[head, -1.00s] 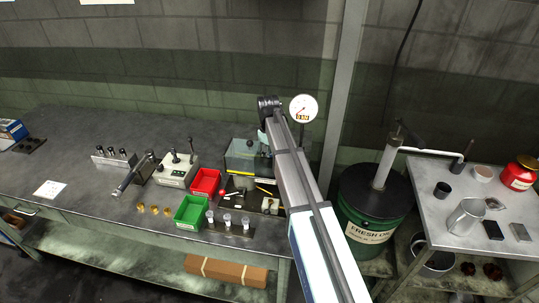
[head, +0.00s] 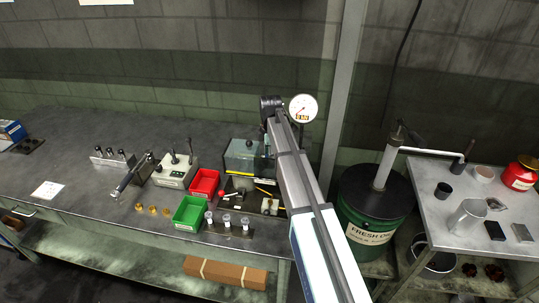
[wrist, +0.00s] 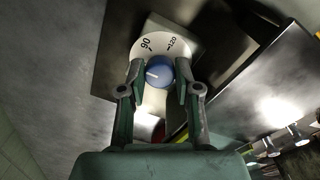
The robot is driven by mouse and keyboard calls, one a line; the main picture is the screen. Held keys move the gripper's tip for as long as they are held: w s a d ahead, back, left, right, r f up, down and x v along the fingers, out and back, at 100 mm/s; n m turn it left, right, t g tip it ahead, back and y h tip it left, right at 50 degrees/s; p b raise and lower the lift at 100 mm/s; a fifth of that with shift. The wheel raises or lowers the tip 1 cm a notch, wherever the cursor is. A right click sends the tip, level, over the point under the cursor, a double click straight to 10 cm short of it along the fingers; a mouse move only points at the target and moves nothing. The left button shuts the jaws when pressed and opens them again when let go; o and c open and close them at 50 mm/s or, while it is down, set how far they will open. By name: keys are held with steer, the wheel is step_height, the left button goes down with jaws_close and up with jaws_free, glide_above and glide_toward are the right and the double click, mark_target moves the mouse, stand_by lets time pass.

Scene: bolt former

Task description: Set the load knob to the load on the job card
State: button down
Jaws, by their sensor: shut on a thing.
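The load knob (wrist: 159,72) is blue with a white pointer line, in the middle of the wrist view. Its pointer points to the left of that picture. The white dial plate (wrist: 136,70) around it shows 90 and 120 with tick marks above the knob; the rest is covered. My gripper (wrist: 160,83) has one finger on each side of the knob and is shut on it. In the head view my arm hides the knob. A white card (head: 47,190), perhaps the job card, lies at the bench's left; its print is too small to read.
A round gauge (head: 303,108) stands behind my arm, marked kN. Red (head: 205,184) and green (head: 188,213) bins, a clear-covered box (head: 243,155) and several small parts crowd the bench left of my arm. A green oil drum (head: 375,205) stands to the right.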

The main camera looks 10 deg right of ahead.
steer(key=n, duration=0.5)
steer(key=shift+n, duration=0.4)
stand_by(0.3)
steer(key=c, duration=0.8)
jaws_free()
